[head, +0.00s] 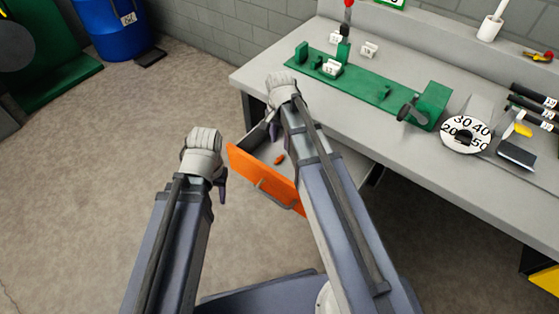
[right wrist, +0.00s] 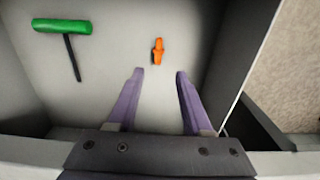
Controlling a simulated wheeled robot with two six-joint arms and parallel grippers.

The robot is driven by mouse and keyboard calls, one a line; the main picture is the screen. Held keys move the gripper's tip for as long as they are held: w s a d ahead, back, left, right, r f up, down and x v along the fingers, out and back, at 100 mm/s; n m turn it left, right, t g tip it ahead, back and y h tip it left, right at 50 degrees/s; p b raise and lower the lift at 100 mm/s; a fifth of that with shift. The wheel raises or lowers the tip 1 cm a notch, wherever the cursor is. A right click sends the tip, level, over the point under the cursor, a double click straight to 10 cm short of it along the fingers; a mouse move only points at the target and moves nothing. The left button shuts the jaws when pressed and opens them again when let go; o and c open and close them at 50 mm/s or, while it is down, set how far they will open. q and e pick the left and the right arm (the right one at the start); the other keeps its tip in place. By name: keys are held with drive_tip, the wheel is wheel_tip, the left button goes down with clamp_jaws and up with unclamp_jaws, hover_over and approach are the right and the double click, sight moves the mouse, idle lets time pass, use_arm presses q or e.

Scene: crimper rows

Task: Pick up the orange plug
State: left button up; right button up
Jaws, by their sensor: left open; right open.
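The orange plug (head: 279,159) lies on the floor of the open drawer. In the right wrist view the plug (right wrist: 158,50) lies beyond my right fingertips, roughly between their lines. My right gripper (right wrist: 157,72) is open and empty over the drawer, apart from the plug. In the head view my right gripper (head: 272,131) is partly hidden by its own wrist. My left gripper (head: 221,190) is open and empty, outside the drawer to its left.
The drawer has an orange front (head: 262,183) with a handle. A green T-handled tool (right wrist: 63,28) lies in the drawer, left of the plug. The bench (head: 385,125) above carries a green fixture (head: 375,88) and a round dial (head: 466,134). A blue barrel (head: 105,28) stands far left.

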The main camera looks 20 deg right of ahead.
sight(280, 157)
drive_tip(key=shift+s+d+f+b, duration=0.1)
drive_tip(key=shift+s+f+b, duration=0.05)
drive_tip(key=shift+f+b, duration=3.6)
clamp_jaws()
